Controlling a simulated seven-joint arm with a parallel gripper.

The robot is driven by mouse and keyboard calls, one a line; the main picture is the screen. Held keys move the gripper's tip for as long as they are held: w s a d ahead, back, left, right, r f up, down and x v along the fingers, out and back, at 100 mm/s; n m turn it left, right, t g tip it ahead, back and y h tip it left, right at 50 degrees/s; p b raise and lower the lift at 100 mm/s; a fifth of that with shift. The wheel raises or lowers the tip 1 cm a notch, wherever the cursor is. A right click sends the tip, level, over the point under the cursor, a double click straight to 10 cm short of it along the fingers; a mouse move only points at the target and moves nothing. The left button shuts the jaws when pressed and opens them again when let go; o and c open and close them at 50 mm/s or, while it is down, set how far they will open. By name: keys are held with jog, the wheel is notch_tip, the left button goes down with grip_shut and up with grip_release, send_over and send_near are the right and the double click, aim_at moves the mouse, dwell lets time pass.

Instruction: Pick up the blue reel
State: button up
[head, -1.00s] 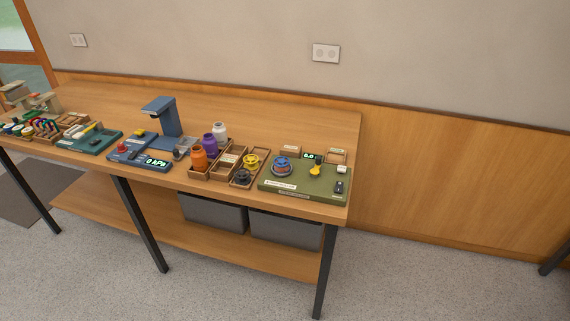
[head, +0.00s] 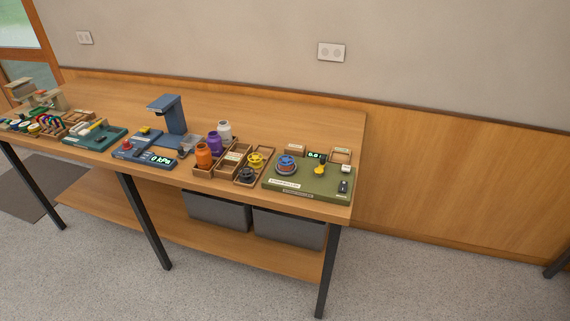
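The blue reel (head: 287,163) sits on the left part of the green board (head: 325,190) at the right end of the workbench. It looks round and blue, with a reddish-orange patch on top. A white label lies in front of it. My gripper is not in view, and no part of my arm shows near the reel.
Left of the board, a wooden tray (head: 241,183) holds a yellow reel (head: 255,160) and a black reel (head: 247,175). A blue column device (head: 172,117) rises behind. The bench's back strip is clear.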

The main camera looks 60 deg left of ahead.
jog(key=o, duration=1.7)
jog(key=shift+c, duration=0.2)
